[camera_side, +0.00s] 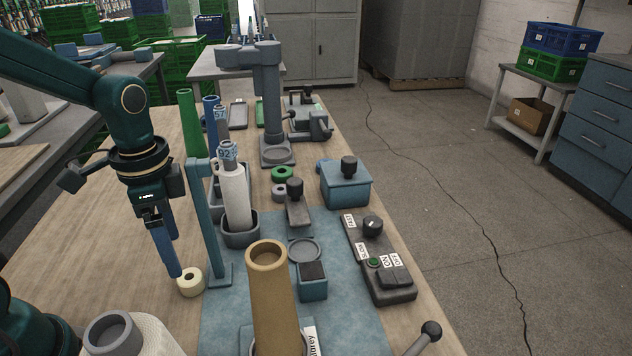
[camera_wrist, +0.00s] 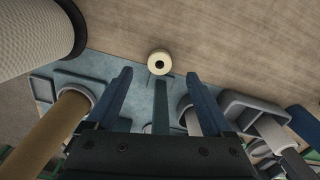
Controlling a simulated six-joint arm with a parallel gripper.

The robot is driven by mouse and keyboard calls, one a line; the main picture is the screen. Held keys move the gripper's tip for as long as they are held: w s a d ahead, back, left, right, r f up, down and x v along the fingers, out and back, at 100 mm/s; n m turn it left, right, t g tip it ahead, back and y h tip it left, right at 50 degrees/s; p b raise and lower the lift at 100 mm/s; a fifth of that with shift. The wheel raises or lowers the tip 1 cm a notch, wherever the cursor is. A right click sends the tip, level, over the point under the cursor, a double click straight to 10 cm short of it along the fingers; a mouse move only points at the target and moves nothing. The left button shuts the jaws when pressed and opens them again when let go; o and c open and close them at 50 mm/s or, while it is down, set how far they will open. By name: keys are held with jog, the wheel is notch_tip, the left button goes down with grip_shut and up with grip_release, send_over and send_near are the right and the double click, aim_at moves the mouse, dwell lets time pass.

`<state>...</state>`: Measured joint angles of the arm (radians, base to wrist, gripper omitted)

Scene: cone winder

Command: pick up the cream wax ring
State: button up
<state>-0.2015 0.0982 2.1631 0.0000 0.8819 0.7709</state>
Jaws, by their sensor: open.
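The cream wax ring (camera_side: 190,283) lies on the wooden table at the left edge of the blue mat, close to the foot of a teal post. In the wrist view the ring (camera_wrist: 159,62) shows its dark centre hole, ahead of the fingertips and between their lines. My gripper (camera_side: 172,272) points down with its blue fingers just above and left of the ring in the side view. In the wrist view my gripper (camera_wrist: 158,72) has its two fingers wide apart with nothing between them but the post behind. Whether a finger touches the ring cannot be told.
The teal post (camera_side: 206,225) stands right beside the ring. A tan cone (camera_side: 273,300) and a white yarn package (camera_side: 150,335) stand at the front. A white cone (camera_side: 236,195) stands in a grey holder behind. Bare table lies left of the ring.

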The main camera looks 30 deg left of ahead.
aim_at(186, 277)
jog(key=shift+w+f, duration=0.1)
jog(key=shift+f, duration=3.4)
jog(key=shift+c, duration=0.3)
grip_shut()
jog(key=shift+r, duration=0.2)
